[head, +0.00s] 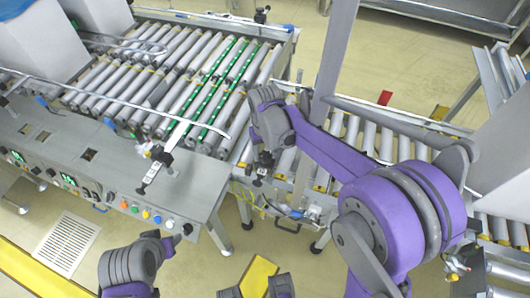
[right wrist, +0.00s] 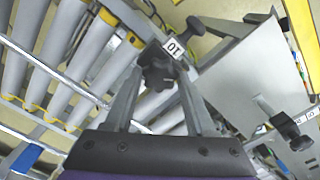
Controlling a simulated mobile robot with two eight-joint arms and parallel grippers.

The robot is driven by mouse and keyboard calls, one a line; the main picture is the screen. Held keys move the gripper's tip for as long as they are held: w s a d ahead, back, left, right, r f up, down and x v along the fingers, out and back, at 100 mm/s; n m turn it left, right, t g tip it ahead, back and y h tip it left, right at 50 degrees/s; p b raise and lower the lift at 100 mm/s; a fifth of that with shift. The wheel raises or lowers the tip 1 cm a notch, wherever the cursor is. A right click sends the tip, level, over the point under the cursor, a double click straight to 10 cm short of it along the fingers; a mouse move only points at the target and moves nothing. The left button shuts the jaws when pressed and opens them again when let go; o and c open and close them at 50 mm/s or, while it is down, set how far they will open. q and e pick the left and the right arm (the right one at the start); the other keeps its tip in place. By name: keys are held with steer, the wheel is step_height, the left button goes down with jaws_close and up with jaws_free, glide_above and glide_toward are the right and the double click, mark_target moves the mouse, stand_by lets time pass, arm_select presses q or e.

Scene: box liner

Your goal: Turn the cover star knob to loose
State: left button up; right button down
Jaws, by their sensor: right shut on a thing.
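A black star knob (right wrist: 158,66) sits between the fingertips of my right gripper (right wrist: 157,78) in the right wrist view. The gripper is shut on it, with one finger on each side. A white tag with "10" (right wrist: 174,47) is just beyond the knob. In the head view my right gripper (head: 261,170) points down at the near edge of the roller line, and the knob is too small there to read its turn. My left arm shows at the bottom left; its dark end (head: 170,243) is too unclear to tell the finger state.
A second black knob (right wrist: 299,140) stands at the right of the right wrist view. A grey machine panel with coloured buttons (head: 146,213) lies left of my right gripper. Rollers (head: 190,85) run behind it, and a grey post (head: 335,55) rises close to my right forearm.

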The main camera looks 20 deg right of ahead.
mark_target(265, 155)
steer(key=n, duration=0.4)
steer(key=shift+n+b, duration=0.4)
steer(key=shift+n, duration=1.8)
steer(key=shift+c, duration=1.1)
jaws_free()
step_height(265, 155, up, 11)
steer(key=shift+p, duration=0.45)
steer(key=shift+f, duration=0.15)
